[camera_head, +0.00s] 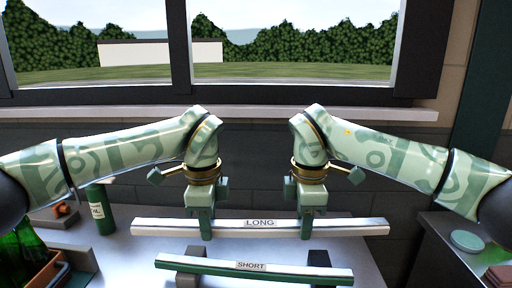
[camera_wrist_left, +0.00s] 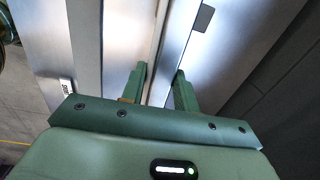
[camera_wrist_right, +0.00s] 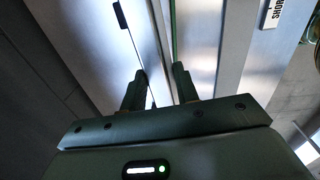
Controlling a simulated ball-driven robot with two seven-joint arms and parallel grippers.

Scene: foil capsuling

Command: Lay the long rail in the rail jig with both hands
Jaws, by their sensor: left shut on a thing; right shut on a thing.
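The long rail (camera_head: 165,226), a pale bar with a LONG label, lies level across the head view. My left gripper (camera_head: 207,222) is shut on it left of the label, and my right gripper (camera_head: 305,222) is shut on it right of the label. The rail also runs between the fingers in the left wrist view (camera_wrist_left: 160,62) and the right wrist view (camera_wrist_right: 162,60). The short rail (camera_head: 290,270), labelled SHORT, rests nearer on dark blocks (camera_head: 319,258). I cannot tell which part is the rail jig, or whether the long rail touches any support below.
A green bottle with a label (camera_head: 101,210) stands at the left, near a larger green bottle (camera_head: 28,245) and an orange-brown bin (camera_head: 48,272). A dark side counter at the right holds a round green item (camera_head: 467,241). The window wall lies behind.

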